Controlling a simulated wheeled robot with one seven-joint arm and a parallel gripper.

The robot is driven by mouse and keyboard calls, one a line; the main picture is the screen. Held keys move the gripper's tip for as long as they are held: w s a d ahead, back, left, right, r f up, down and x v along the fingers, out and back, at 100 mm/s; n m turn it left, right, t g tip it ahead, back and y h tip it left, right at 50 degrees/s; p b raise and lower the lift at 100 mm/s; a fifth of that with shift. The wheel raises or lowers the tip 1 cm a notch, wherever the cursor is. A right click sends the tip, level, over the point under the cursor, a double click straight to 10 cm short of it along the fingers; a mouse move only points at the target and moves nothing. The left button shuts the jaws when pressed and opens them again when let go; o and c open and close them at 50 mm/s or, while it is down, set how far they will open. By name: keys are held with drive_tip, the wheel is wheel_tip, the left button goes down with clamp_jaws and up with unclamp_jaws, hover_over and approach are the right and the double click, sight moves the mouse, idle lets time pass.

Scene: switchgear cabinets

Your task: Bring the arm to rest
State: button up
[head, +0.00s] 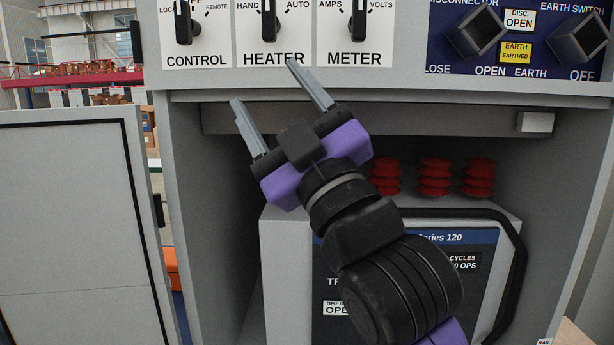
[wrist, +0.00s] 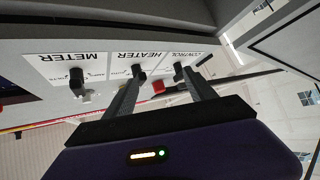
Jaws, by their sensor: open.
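My gripper (head: 272,97) is purple and black with two grey fingers. In the head view it is raised in front of the open cabinet, below the HEATER and CONTROL knobs. The fingers are spread wide apart with nothing between them. In the wrist view the gripper (wrist: 158,84) also shows open, its fingers pointing toward the switch panel, which appears upside down. The HEATER knob (head: 269,20), CONTROL knob (head: 184,22) and METER knob (head: 358,20) sit on white plates. No contact between the fingers and a knob is clear. My arm hides part of the breaker.
A breaker unit (head: 285,245) with red insulators (head: 434,177) stands inside the cabinet behind my arm. An open cabinet door (head: 75,225) stands at the left.

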drive_tip(key=s+d+f+m+t+h, duration=0.1)
drive_tip(key=s+d+f+m+h, duration=0.35)
drive_tip(key=f, duration=0.55)
drive_tip(key=s+d+f+m+t+h+b, duration=0.1)
drive_tip(key=s+d+f+m+h, duration=0.2)
drive_tip(key=d+f+m, duration=0.5)
drive_tip(key=s+d+f+m+t+h, duration=0.1)
drive_tip(key=s+d+f+m+h, duration=0.2)
drive_tip(key=f, duration=1)
drive_tip(key=s+d+f+g+h, duration=0.2)
drive_tip(key=s+d+f+g, duration=0.2)
drive_tip(key=s+f, duration=0.7)
drive_tip(key=s+d+f+g+h+b, duration=0.1)
drive_tip(key=s+d+f+g, duration=0.3)
drive_tip(key=s+f, duration=0.6)
drive_tip(key=s+g+h, duration=0.1)
drive_tip(key=s, duration=0.7)
drive_tip(key=shift+d+f, duration=0.3)
drive_tip(key=shift+f, duration=0.1)
